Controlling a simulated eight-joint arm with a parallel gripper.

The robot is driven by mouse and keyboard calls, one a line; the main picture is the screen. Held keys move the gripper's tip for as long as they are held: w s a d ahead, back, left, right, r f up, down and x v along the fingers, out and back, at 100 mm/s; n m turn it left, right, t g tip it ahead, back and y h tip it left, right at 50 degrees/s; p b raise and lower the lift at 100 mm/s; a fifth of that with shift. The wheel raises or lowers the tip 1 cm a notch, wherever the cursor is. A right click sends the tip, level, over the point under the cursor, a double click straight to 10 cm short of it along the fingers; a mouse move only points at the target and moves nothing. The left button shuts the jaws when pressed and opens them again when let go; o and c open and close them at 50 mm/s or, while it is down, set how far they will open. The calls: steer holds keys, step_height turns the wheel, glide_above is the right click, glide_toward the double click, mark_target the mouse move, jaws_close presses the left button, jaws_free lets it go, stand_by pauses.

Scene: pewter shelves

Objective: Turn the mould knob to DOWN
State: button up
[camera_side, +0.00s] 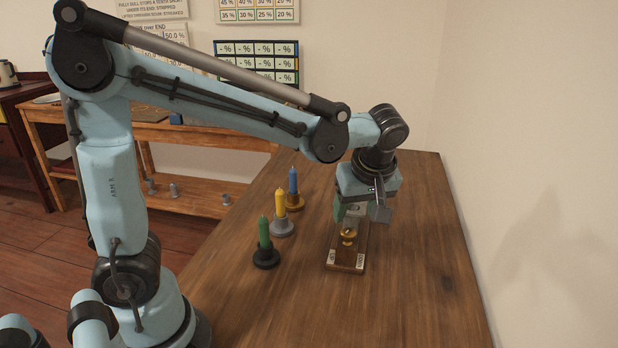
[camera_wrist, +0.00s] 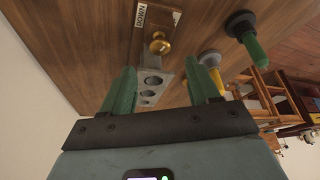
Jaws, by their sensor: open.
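The mould is a grey metal block with round holes in the wrist view (camera_wrist: 152,86). It stands on a narrow wooden board (camera_side: 349,262) on the table. A round brass knob (camera_side: 348,238) sits at the board's near part, and it also shows in the wrist view (camera_wrist: 160,44). Small white labels lie at the board's near end, one at the left (camera_side: 331,256) and one at the right (camera_side: 360,261); the knob's setting cannot be told. My gripper (camera_side: 361,214) is open above the mould, its green fingers spread to either side of the block in the wrist view (camera_wrist: 160,70). It appears empty and apart from the knob.
Green (camera_side: 264,234), yellow (camera_side: 280,205) and blue (camera_side: 293,182) candles stand in holders left of the board. The table (camera_side: 420,290) is clear to the right and in front. A wall (camera_side: 530,150) rises at the right. A wooden shelf (camera_side: 195,190) stands behind.

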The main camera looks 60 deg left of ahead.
steer(key=shift+v, duration=2.95)
steer(key=n+g+h, duration=0.1)
steer(key=n+h, duration=0.3)
steer(key=n, duration=2.6)
glide_toward(348, 230)
steer(key=f, duration=0.8)
steer(key=shift+w+a, duration=0.15)
steer(key=shift+w, duration=0.05)
steer(key=shift+c, duration=0.3)
